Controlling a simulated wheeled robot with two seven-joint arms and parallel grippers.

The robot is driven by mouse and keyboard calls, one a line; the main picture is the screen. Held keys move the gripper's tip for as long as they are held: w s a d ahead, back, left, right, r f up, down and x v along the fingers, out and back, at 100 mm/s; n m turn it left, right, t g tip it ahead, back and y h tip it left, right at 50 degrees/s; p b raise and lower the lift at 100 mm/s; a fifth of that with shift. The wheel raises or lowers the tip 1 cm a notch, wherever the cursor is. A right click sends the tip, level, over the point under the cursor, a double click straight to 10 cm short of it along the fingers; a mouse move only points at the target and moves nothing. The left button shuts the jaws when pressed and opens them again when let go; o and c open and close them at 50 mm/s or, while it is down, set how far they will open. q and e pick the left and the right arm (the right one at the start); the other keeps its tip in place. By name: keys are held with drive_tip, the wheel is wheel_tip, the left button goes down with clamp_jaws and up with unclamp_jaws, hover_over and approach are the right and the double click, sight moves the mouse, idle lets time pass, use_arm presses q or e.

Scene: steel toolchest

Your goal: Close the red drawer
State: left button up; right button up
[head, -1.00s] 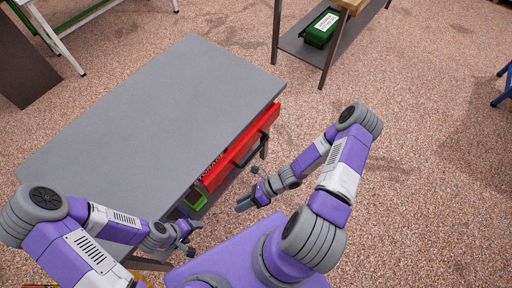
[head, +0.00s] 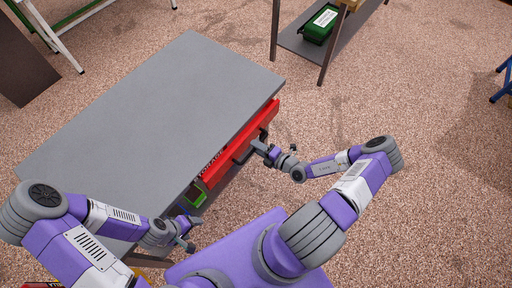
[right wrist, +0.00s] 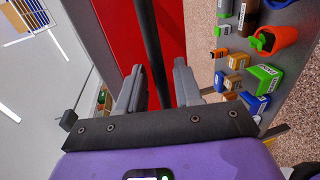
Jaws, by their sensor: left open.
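The red drawer (head: 255,128) sits under the grey tabletop and sticks out a little past its edge. Its dark bar handle (head: 242,156) is on the front; in the right wrist view the handle (right wrist: 148,35) crosses the red drawer front (right wrist: 108,25). My right gripper (head: 259,146) is at the handle. In the right wrist view its fingers (right wrist: 160,68) are apart, with the bar seen between them; I cannot tell whether they touch it. My left gripper (head: 190,238) is open and empty by the table's near corner, away from the drawer.
The grey workbench top (head: 150,110) is bare. Under the drawer, a lower shelf holds several small boxes and an orange bin (right wrist: 275,38). A green case (head: 320,24) lies on a rack at the back.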

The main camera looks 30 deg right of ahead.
drive_tip(key=shift+w+a+f, duration=0.1)
drive_tip(key=shift+w+a, duration=0.1)
drive_tip(key=shift+w, duration=0.25)
drive_tip(key=shift+c, duration=0.4)
clamp_jaws()
